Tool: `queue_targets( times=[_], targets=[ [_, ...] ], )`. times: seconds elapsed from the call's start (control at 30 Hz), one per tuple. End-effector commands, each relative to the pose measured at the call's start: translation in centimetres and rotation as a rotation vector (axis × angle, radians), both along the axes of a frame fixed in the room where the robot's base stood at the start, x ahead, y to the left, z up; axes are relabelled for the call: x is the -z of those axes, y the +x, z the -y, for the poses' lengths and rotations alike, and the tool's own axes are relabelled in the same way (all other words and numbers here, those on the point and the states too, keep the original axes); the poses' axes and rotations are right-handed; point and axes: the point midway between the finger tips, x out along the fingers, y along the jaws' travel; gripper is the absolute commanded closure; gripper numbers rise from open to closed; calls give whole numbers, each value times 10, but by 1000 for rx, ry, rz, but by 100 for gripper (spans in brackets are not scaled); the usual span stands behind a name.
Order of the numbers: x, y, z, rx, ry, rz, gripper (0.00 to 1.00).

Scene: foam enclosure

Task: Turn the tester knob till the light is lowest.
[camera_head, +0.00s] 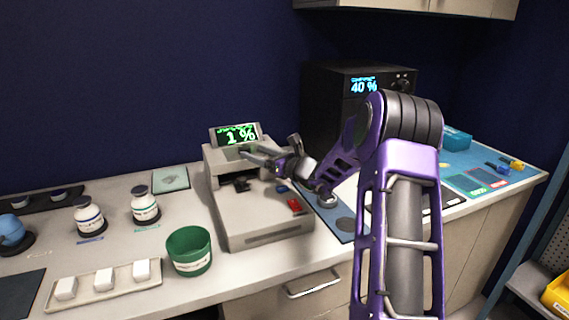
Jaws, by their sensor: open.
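A grey bench device (262,225) stands on the counter left of centre, with a small raised display (237,134) at its back that reads 1 % in green. My purple arm comes in from the right, and my gripper (256,155) is open just in front of and below that display, over the back of the device. I cannot see anything held between its fingers. A small black part (241,185) shows on the device's top below my gripper; I cannot tell whether it is a knob. A black box (322,105) behind has a blue display (364,86) reading 40 % and small knobs (402,83).
A green cup (189,252), two white jars (88,216) (145,206) and a tray (104,288) of white blocks stand left of the device. A blue mat (495,156) with small parts lies at the right. A cabinet (420,6) hangs above.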

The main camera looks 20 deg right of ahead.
Motion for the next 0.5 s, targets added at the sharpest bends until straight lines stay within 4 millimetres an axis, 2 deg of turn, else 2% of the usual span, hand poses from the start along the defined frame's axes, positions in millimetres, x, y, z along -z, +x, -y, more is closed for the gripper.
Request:
queue_targets(
  times=[0.3, 0.5],
  targets=[
    [-1, -70, 40, 4, -1, -1, 25],
    [-1, -105, 59, 1, 0, 0, 25]
  ],
)
